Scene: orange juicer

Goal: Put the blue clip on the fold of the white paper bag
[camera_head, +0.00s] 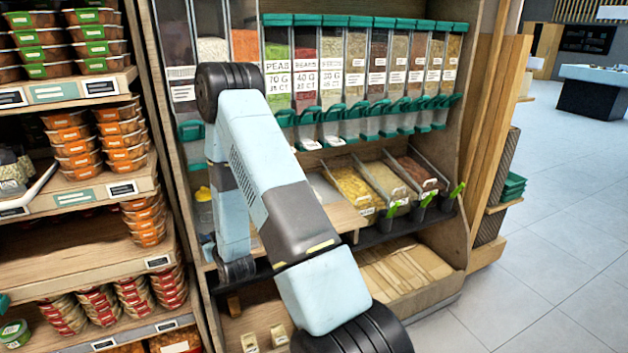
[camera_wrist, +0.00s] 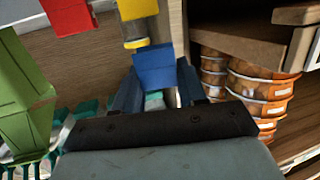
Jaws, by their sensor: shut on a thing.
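In the wrist view my gripper (camera_wrist: 160,84) is shut on the blue clip (camera_wrist: 154,68), which sits between its two dark fingers. A red clip (camera_wrist: 68,16) and a yellow clip (camera_wrist: 137,9) are beyond it, at the top of the wrist view. In the head view my arm hides the gripper and the blue clip. I cannot make out the white paper bag or its fold in either view.
A green object (camera_wrist: 24,90) is on the left in the wrist view. Shelves of orange tubs (camera_head: 72,147) stand left of my arm. Food dispensers (camera_head: 360,70) and open bins (camera_head: 355,190) are behind it. Brown paper bags (camera_head: 400,272) lie below. Open floor (camera_head: 560,250) is at right.

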